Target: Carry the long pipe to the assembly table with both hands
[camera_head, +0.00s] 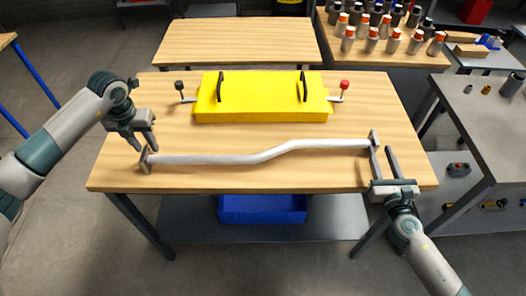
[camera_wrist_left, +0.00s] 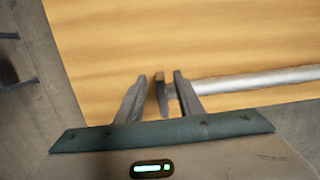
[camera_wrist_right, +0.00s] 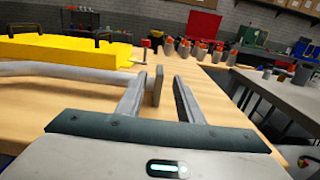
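The long grey pipe (camera_head: 250,158) lies across the front of a wooden table (camera_head: 300,182), with a bend in its middle and a dark flange at each end. My left gripper (camera_head: 146,147) is open just above the left flange (camera_head: 145,160). In the left wrist view the flange (camera_wrist_left: 161,92) shows between the fingers, with the pipe (camera_wrist_left: 255,80) running right. My right gripper (camera_head: 381,150) is open at the pipe's right end. In the right wrist view the right flange (camera_wrist_right: 158,85) appears between its fingers, with gaps visible. I cannot tell which table is the assembly table.
A yellow box (camera_head: 262,97) with two black handles sits behind the pipe. A bare wooden table (camera_head: 235,42) stands further back. Several orange-topped parts (camera_head: 375,32) crowd a table at back right. A grey table (camera_head: 490,120) stands at right. A blue bin (camera_head: 262,209) sits below.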

